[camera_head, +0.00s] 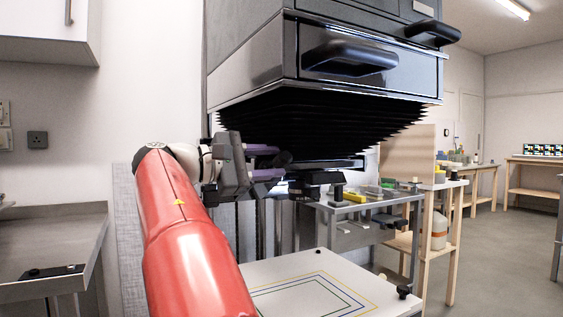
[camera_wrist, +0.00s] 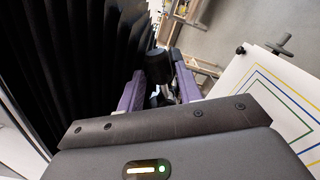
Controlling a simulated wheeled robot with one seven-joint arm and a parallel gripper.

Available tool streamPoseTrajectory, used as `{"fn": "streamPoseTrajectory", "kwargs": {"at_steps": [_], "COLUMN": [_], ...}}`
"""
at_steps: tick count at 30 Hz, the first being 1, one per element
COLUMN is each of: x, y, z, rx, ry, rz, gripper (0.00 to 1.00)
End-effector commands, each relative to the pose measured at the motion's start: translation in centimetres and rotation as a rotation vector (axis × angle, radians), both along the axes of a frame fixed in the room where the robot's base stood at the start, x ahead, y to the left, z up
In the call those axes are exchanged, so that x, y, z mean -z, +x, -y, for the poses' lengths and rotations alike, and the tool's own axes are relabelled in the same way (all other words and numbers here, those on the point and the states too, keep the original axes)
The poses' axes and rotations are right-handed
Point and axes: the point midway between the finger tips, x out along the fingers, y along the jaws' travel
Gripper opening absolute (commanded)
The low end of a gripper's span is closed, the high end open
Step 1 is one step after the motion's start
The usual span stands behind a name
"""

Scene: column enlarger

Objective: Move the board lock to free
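My gripper (camera_head: 284,161) is beside the enlarger head, just under the bellows, reaching in from the left. Its two purple fingers are apart, and they also show in the wrist view (camera_wrist: 158,80). A black knob (camera_wrist: 158,64) lies at the fingertips between them; it shows as a small dark shape in the head view (camera_head: 281,159). It looks like the handle of the board lock, but its lever is mostly hidden. The knob nearly fills the gap, and I cannot tell whether both fingers touch it. The lock's position cannot be read.
The black bellows (camera_head: 330,122) hangs close above my gripper and fills the left of the wrist view. The lens stage and lens (camera_head: 318,180) are to its right. The white baseboard (camera_head: 320,285) with coloured frames lies below. A cluttered side table (camera_head: 375,205) stands behind.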

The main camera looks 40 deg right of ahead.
Motion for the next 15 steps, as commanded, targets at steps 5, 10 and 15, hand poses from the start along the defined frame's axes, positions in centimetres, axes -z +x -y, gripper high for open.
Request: {"fn": "streamPoseTrajectory", "kwargs": {"at_steps": [5,10,15], "x": [0.0,0.0,0.1], "y": [-0.6,-0.7,-0.7], "z": [2.2,2.9,3.0], "rx": [0.001,-0.001,-0.002], "ry": [0.001,0.002,0.002], "rz": [0.001,0.001,0.002], "gripper": [0.35,0.35,0.35]}}
